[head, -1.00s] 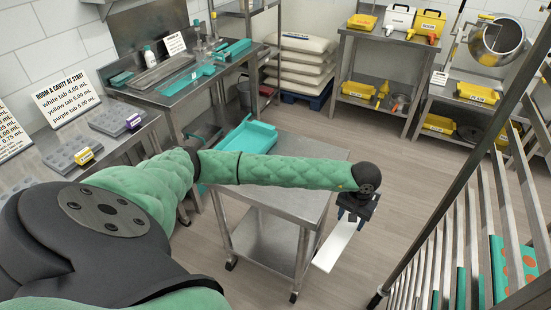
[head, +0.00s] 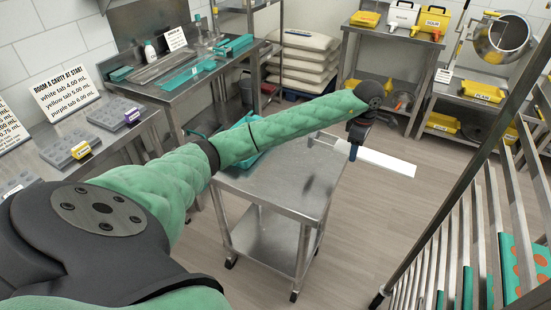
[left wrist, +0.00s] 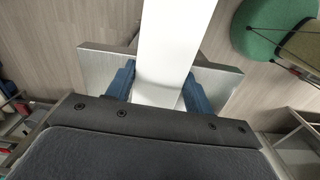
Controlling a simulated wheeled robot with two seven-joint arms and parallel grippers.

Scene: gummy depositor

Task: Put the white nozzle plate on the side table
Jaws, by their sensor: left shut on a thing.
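The white nozzle plate (head: 385,162) is a long flat white strip. My left gripper (head: 355,146) is shut on it, with the arm stretched out to the right in the head view. The plate sticks out to the right of the gripper, above the floor beyond the right back corner of a steel two-shelf table (head: 275,190). In the left wrist view the plate (left wrist: 172,45) runs up between the blue fingers. The task's side table is not labelled; this steel table may be it. My right gripper is not in view.
A teal tray (head: 248,150) is at the back left of the steel table, partly behind my arm; the rest of its top looks bare. A slatted rack (head: 480,220) stands at the right. A steel bench (head: 180,85) with teal parts is at the back left.

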